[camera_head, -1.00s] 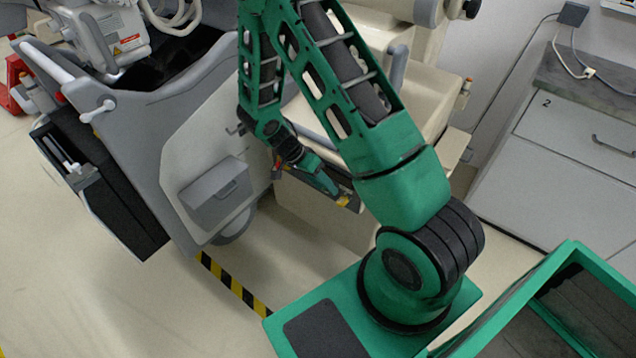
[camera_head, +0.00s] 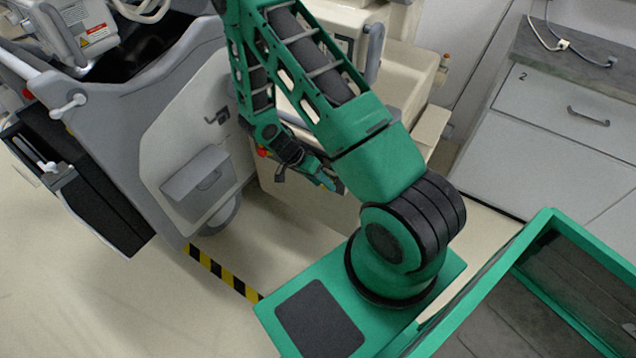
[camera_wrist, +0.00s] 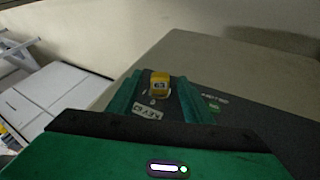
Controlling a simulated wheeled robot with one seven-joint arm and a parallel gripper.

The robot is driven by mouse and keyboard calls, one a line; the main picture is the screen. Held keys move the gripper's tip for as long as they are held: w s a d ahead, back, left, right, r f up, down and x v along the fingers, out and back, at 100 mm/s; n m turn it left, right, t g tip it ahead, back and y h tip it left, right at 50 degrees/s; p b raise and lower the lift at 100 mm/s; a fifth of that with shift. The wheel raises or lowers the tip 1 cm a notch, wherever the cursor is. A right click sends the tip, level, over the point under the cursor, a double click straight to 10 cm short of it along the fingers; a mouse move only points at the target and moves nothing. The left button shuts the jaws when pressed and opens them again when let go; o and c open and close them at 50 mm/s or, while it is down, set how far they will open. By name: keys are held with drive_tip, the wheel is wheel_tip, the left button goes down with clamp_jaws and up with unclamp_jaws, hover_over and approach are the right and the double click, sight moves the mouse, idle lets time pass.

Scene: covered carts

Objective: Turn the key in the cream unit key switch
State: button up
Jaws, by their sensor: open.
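My gripper (camera_head: 325,178) is low beside the front of the cream unit (camera_head: 300,203) in the head view. In the wrist view my open gripper (camera_wrist: 158,98) has one green finger on each side of a small yellow piece (camera_wrist: 160,86). The piece lies between the fingers, but I cannot tell whether either touches it. A pale label (camera_wrist: 147,112) with dark lettering, seemingly starting with KEY, is just below it on a dark panel (camera_wrist: 235,112). I cannot make out the key apart from the yellow piece. In the head view the arm mostly hides this spot.
A grey cart (camera_head: 150,130) with a small box on its side stands left of my arm. Grey drawers (camera_head: 560,120) stand at the right. Black and yellow tape (camera_head: 222,272) marks the floor. Open floor lies at the lower left.

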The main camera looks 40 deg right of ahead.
clamp_jaws()
drive_tip(key=shift+w+f+g+h, duration=0.25)
drive_tip(key=shift+g+h, duration=0.15)
drive_tip(key=shift+g, duration=0.5)
drive_tip(key=shift+r+g, duration=0.1)
drive_tip(key=shift+g, duration=0.2)
